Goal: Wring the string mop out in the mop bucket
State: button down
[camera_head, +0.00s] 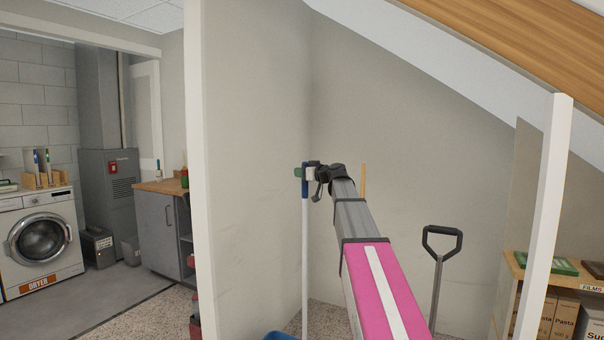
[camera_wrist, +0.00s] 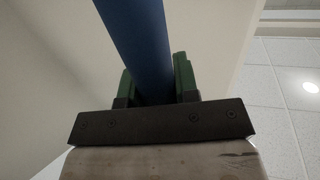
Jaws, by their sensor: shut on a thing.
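The string mop shows as an upright white handle (camera_head: 305,255) with a blue grip at its top. Its string head is below the picture and hidden. My gripper (camera_head: 302,173) is shut on the blue grip near the handle's top end. In the wrist view the blue handle (camera_wrist: 139,45) runs between the green fingers of my gripper (camera_wrist: 157,80). A blue rim (camera_head: 281,336), which looks like the mop bucket, just shows at the bottom edge, left of the handle. Whether the mop head is in the bucket cannot be seen.
A grey D-handled tool (camera_head: 437,275) leans in the alcove on the right. A wooden stick (camera_head: 363,180) stands behind my arm. A white post (camera_head: 545,220) and a shelf (camera_head: 566,275) with boxes are at right. A wall end (camera_head: 197,180) separates the laundry area at left.

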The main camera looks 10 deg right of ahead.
jog(key=shift+f, duration=1.55)
dwell(2.0)
jog(key=shift+r, duration=0.15)
dwell(0.7)
notch_tip(320, 180, up, 15)
dwell(1.5)
jog(key=shift+s+d, duration=0.1)
dwell(0.5)
